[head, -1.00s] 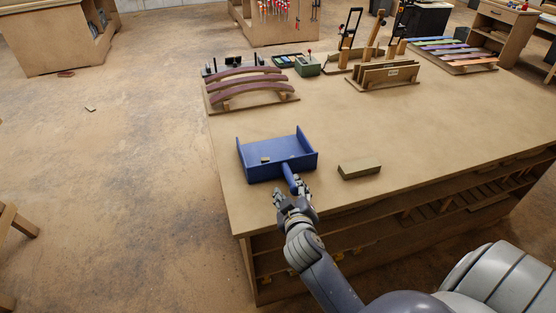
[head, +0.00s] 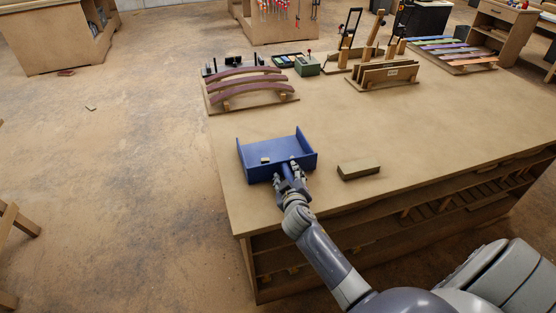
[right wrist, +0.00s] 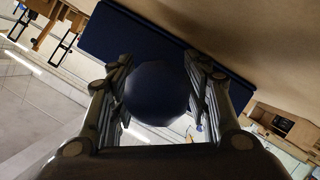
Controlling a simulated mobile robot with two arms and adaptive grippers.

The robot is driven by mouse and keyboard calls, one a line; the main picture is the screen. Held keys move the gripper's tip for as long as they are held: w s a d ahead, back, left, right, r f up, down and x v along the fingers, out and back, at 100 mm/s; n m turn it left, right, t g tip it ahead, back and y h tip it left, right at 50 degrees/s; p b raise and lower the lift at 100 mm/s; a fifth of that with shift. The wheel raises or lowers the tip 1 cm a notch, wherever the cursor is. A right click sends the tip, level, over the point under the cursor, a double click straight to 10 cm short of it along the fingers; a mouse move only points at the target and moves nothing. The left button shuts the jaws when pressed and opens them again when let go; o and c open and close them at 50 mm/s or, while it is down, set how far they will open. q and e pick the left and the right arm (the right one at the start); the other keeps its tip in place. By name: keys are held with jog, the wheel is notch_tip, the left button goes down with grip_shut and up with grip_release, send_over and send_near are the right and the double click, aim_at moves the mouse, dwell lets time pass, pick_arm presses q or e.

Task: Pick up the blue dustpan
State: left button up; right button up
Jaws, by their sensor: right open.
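In the right wrist view the round end of the blue handle (right wrist: 156,93) sits between the two open fingers. The dustpan's pan (right wrist: 130,40) shows behind it. The gripper is open, and whether a finger touches the handle cannot be told. My left gripper is not in view.
A greenish-brown block (head: 359,169) lies on the workbench (head: 400,135) right of the dustpan. A rack of curved strips (head: 247,88) stands behind it. Racks and tools line the far side. The bench middle is clear.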

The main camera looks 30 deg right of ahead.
jog(key=shift+w+d+f, duration=0.1)
jog(key=shift+w+d, duration=0.1)
jog(key=shift+w, duration=0.15)
grip_shut()
